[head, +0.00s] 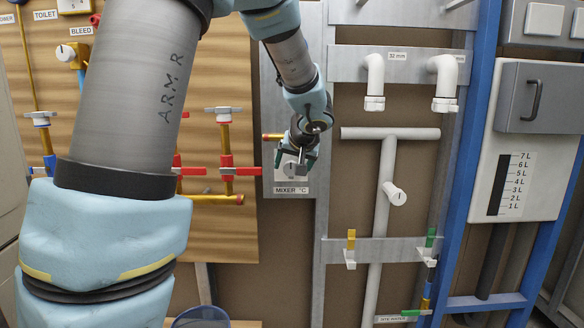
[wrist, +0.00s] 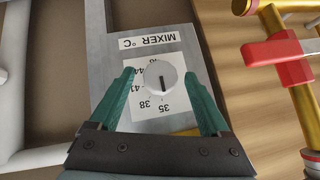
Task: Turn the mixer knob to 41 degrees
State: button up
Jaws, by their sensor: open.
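The mixer knob (wrist: 161,77) is a round white dial with a dark pointer line, in the wrist view near the middle. The pointer points down in that view, towards the 35 mark. The printed scale (wrist: 140,112) appears upside down, with 35, 38, 41 and 44 readable. My gripper (wrist: 159,74) is open. Its green fingers stand on the left and right of the knob, with a visible gap on each side. In the head view my gripper (head: 291,160) is in front of the mixer plate (head: 291,190) and partly hides the knob.
Brass pipes with red-handled valves (head: 227,171) are left of the mixer; one valve (wrist: 284,50) shows at the right of the wrist view. A white T-shaped pipe (head: 388,160) stands to the right. A grey metal upright (head: 322,215) runs beside the mixer panel.

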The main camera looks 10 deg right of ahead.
jog(key=shift+w+f, duration=0.15)
grip_shut()
dwell(0.7)
